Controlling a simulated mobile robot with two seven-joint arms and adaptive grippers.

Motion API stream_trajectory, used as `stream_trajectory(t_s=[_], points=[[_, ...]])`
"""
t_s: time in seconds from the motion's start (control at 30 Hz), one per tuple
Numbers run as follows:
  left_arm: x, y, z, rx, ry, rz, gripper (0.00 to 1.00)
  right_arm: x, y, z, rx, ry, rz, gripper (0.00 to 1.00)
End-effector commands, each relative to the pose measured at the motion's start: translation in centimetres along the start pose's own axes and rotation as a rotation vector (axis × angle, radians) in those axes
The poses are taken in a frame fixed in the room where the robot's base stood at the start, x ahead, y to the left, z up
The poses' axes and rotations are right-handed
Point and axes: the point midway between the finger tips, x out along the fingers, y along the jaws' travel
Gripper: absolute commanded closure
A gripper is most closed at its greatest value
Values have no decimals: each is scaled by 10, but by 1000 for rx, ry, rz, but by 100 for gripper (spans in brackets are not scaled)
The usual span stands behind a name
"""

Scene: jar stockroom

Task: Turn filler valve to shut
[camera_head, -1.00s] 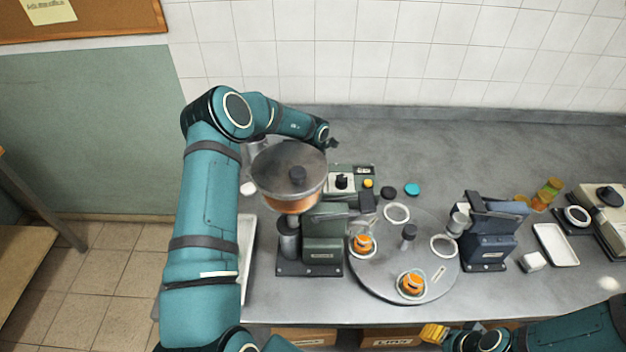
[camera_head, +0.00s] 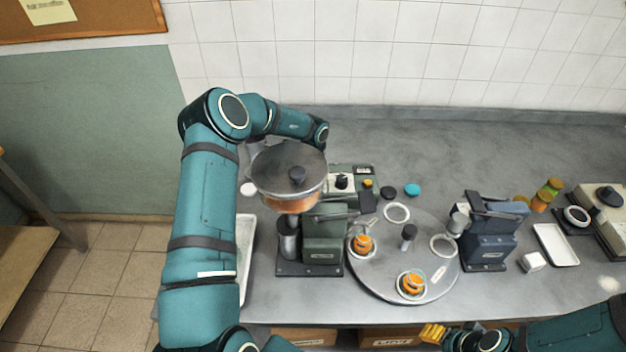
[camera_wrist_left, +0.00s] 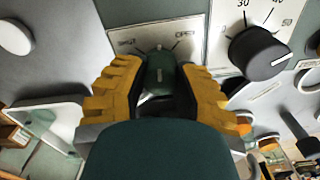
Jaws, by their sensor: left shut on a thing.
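The filler (camera_head: 323,240) is a green machine under a round grey-lidded hopper (camera_head: 285,165) with orange contents. In the left wrist view, my left gripper (camera_wrist_left: 160,75) has its yellow fingers on both sides of a dark green knob (camera_wrist_left: 160,72), the filler valve, and is shut on it. The knob has a pale pointer line and sits before a light plate (camera_wrist_left: 150,38) with marks and small words at both sides, too blurred to read surely. In the head view the hopper and my arm hide this grip. My right gripper (camera_head: 433,333) shows at the bottom edge, away from the filler.
A black dial (camera_wrist_left: 258,53) with numbers is close right of the valve. A turntable (camera_head: 400,280) with orange-filled jars stands right of the filler. A blue machine (camera_head: 487,235), a white tray (camera_head: 556,245) and a scale (camera_head: 605,210) stand further right.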

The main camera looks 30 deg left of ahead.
Motion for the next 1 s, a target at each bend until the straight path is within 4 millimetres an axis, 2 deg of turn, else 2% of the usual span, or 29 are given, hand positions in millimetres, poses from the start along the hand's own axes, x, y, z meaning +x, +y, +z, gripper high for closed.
stream_trajectory(t_s=[0.6,1.0], points=[[2,-1,-1,-575,4,1,100,0,0,0,0,0,0,53],[2,-1,-2,-826,5,2,100,0,0,0,0,0,0,53]])
